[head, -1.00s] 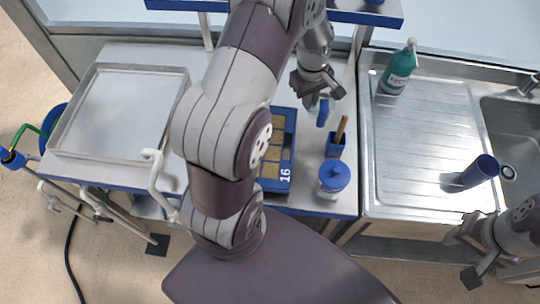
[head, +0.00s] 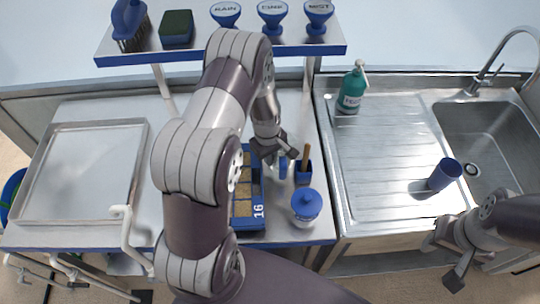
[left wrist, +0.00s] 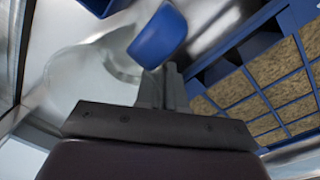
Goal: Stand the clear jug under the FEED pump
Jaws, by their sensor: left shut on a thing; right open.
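The clear jug, seen mostly by its blue handle (head: 283,166), is at my left gripper (head: 272,152) over the bench, between the seed tray and a blue pot. My left gripper is shut on it. In the left wrist view the jug is a pale see-through shape (left wrist: 85,75) with a blue part (left wrist: 158,38) near the fingers (left wrist: 163,88). I cannot tell whether its base touches the bench. My right gripper (head: 446,262) is open and empty at the front edge of the sink unit. I see no pump that I can read as FEED.
A shelf (head: 230,52) spans behind; an empty metal tray (head: 80,175) lies left.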

